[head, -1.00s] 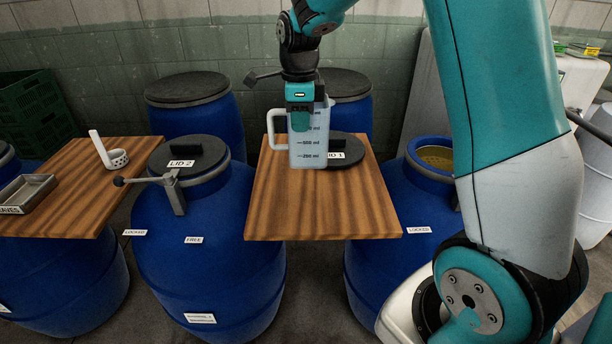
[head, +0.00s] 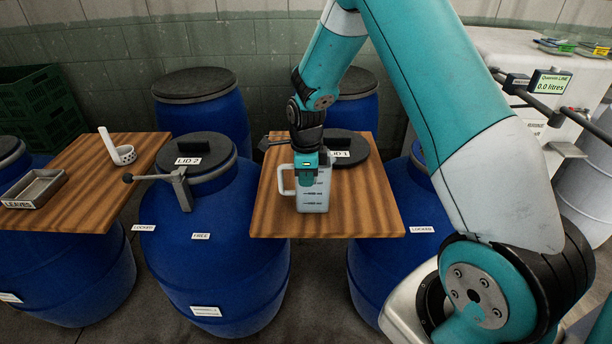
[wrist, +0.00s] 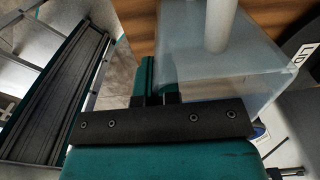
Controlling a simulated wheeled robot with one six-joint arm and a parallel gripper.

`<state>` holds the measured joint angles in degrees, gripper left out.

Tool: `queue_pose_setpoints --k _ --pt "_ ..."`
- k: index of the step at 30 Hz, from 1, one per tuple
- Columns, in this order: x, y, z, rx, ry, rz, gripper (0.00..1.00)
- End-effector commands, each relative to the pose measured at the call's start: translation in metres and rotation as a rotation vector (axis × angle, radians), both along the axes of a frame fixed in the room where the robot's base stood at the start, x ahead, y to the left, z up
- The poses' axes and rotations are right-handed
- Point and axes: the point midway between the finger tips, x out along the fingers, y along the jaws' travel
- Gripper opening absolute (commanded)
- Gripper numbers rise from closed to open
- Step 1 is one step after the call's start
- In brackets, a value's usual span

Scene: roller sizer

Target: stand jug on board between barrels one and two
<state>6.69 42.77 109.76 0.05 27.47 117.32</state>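The jug (head: 314,197), pale and translucent with a white handle on its left and level marks, is upright over the front middle of the wooden board (head: 268,217) between barrel two (head: 205,255) and barrel one (head: 395,215). Its base looks on the board or just above it; I cannot tell which. My gripper (head: 309,172) points down at the jug's upper part, its fingers closed on it. The wrist view shows the jug (wrist: 250,75) beside my fingers (wrist: 160,92); the fingertips are partly hidden.
Lid 1 (head: 352,158) lies on the board behind the jug. Lid 2 (head: 200,172) covers barrel two, with a clamp lever (head: 180,185). A second board (head: 90,212) at left holds a tray (head: 38,187) and a white strainer (head: 124,155). My arm hides much of barrel one.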

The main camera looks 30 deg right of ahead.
Motion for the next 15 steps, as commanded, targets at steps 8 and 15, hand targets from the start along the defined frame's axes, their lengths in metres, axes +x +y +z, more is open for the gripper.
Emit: queue_pose_setpoints --k 8,15 --pt "0.0001 -0.0001 -0.0027 0.0 0.0 0.0 0.15" --pt "0.0001 -0.0001 -0.0025 0.0 0.0 0.0 0.29"
